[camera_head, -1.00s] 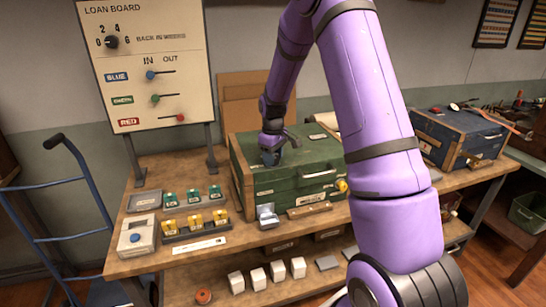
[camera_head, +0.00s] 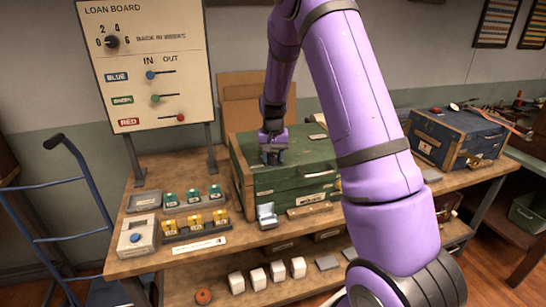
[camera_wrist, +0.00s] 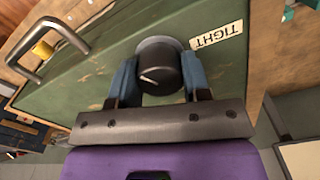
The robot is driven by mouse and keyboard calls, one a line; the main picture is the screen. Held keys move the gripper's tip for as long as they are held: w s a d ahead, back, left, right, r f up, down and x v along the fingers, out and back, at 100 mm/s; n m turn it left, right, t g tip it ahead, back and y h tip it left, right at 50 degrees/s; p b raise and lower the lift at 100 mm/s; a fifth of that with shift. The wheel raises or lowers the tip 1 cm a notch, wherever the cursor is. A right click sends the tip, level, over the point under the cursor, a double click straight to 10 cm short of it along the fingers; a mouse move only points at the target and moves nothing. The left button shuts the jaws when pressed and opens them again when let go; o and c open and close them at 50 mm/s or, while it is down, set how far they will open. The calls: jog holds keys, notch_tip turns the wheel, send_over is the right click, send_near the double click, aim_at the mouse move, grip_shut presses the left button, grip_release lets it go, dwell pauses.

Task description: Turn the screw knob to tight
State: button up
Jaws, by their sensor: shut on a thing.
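The black screw knob (camera_wrist: 160,72) sits on a pale round base on the lid of the green chest (camera_head: 310,185). The knob has a white pointer line, which does not point straight at the label in the wrist view. A cream label reading TIGHT (camera_wrist: 217,36) is on the lid beside the knob, to its upper right in the wrist view. My gripper (camera_wrist: 159,80) is shut on the knob, one blue-grey finger on each side. In the head view my gripper (camera_head: 273,157) points down at the chest lid and hides the knob.
A blue chest (camera_head: 455,138) is right.

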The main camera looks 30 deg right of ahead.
aim_at(273, 155)
jog(key=m, duration=0.5)
jog(key=shift+m, duration=0.3)
jog(key=m, duration=1.2)
jog(key=shift+m, duration=0.3)
jog(key=m, duration=0.5)
jog(key=shift+m, duration=0.3)
jog(key=o, duration=0.9)
jog(key=shift+r, duration=0.1)
notch_tip(273, 155, up, 11)
jog(key=shift+f, duration=0.2)
